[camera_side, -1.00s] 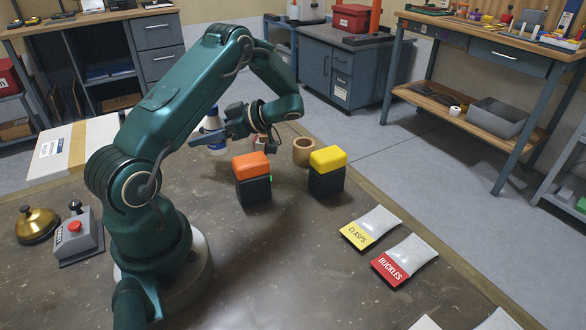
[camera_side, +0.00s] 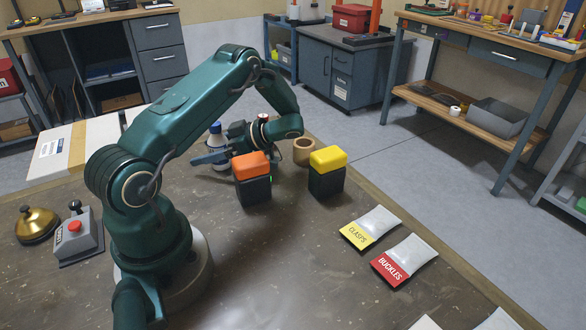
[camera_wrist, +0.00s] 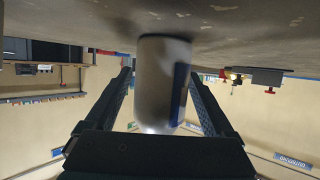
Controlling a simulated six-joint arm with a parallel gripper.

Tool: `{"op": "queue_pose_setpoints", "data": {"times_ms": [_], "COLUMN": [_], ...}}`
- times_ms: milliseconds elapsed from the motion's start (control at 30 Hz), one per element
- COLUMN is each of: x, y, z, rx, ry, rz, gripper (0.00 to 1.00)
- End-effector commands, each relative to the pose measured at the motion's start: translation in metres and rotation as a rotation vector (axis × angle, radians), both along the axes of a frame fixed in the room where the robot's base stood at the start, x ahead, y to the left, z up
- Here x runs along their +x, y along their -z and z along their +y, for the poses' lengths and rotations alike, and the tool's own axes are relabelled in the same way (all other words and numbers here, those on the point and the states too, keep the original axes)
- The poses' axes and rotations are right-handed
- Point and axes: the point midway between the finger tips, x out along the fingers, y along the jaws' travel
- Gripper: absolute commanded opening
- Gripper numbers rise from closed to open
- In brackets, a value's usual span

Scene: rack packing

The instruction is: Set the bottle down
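The bottle (camera_side: 216,139) is white with a blue cap and stands upright in the side view, behind and left of the orange-topped block. My gripper (camera_side: 211,157) is low beside it, its fingers pointing left across the bottle and hiding part of its body. In the wrist view the bottle (camera_wrist: 160,80), pale with a dark blue stripe, fills most of the space between the fingertips of my gripper (camera_wrist: 161,73).
An orange-topped black block (camera_side: 252,180) stands close in front of my gripper. A yellow-topped block (camera_side: 327,173) and a wooden cup (camera_side: 303,152) are to its right. A white box (camera_side: 65,150) lies left. Pouches (camera_side: 372,226) lie at the front right. The front middle is clear.

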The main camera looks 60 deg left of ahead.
Motion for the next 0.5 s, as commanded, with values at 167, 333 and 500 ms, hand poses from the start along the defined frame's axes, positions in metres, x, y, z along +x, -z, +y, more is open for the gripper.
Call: {"op": "queue_pose_setpoints", "data": {"times_ms": [167, 333, 500], "x": [0.000, 0.005, 0.027], "y": [0.000, -0.005, -0.017], "z": [0.000, -0.003, -0.022], "rx": [0.000, 0.001, 0.003], "ry": [0.000, 0.002, 0.006], "rz": [0.000, -0.002, -0.004], "gripper": [0.88, 0.88, 0.88]}}
